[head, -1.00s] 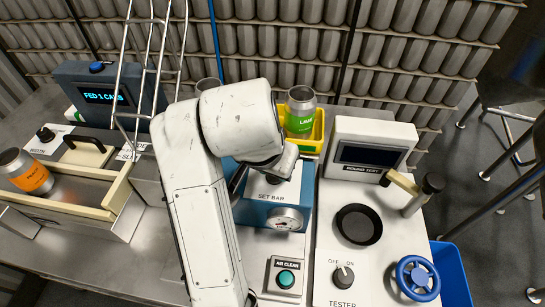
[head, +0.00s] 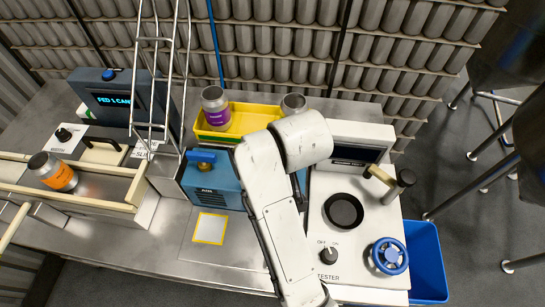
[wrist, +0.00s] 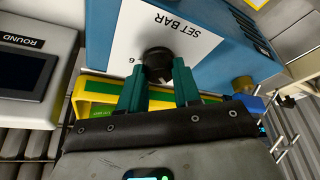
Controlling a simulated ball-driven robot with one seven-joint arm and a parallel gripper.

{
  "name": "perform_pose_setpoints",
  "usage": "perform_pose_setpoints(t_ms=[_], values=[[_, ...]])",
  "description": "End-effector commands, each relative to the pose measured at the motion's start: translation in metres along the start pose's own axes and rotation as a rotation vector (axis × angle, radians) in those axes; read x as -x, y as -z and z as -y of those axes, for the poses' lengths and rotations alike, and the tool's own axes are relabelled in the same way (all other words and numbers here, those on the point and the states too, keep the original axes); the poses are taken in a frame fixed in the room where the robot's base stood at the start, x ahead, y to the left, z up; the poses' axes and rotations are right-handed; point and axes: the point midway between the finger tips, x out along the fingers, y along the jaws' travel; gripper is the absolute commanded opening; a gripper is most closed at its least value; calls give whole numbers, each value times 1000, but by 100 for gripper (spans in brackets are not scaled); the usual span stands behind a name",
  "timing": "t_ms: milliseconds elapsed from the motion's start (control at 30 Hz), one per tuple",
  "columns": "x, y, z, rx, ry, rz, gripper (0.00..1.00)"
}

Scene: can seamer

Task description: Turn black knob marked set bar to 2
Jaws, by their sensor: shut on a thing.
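The black knob (wrist: 158,64) sits on a white plate marked SET BAR (wrist: 165,38) on the blue box (wrist: 225,50) in the wrist view. My gripper (wrist: 158,76) has its dark green fingers shut on the knob, one on each side. A "6" shows beside the knob; the other numbers and the pointer are hidden or too small to read. In the head view the blue box (head: 212,188) stands left of my arm, with a blue lever marked AIR (head: 202,157) on it. My arm hides the knob and my gripper there.
A white tester (head: 320,210) with a blue handwheel (head: 389,256) stands right of my arm. A yellow bin (head: 245,118) with a purple-labelled can (head: 215,108) is behind the blue box. A wire chute (head: 155,80) rises at left.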

Motion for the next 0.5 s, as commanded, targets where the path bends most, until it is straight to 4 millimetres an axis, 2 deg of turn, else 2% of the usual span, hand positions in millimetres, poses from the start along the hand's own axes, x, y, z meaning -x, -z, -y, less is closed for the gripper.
perform_pose_setpoints(t_ms=[200, 500], values=[[2, 2, -1, 102, 42, -3, 2], [0, 1, -1, 162, 67, -3, 2]])
